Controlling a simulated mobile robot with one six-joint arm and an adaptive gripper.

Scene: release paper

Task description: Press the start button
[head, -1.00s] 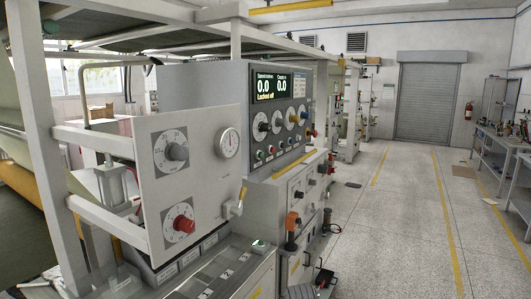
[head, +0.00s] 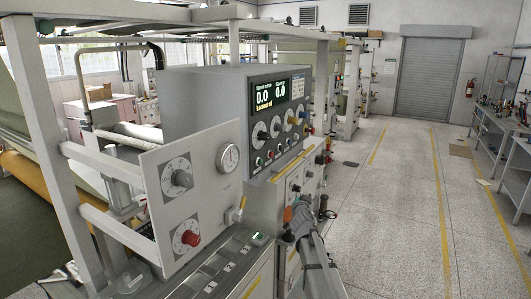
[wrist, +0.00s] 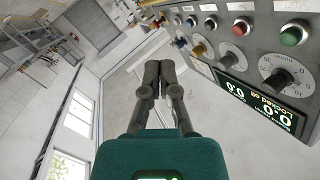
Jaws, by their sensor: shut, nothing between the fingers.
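The control panel (head: 283,115) stands in the middle of the head view, with a lit display reading 0.0 twice. Below its dials is a row of small coloured buttons, with a green button (head: 257,162) at the left end. In the wrist view the panel appears upside down at the upper right. A green button (wrist: 294,33) and a red button (wrist: 243,30) show there. Which one is the start button cannot be read. My gripper (wrist: 158,68) is shut and empty, apart from the panel, which lies to its right in the wrist view.
A small lit green button (head: 258,237) sits on the low ledge. The floor aisle (head: 385,215) at right is clear.

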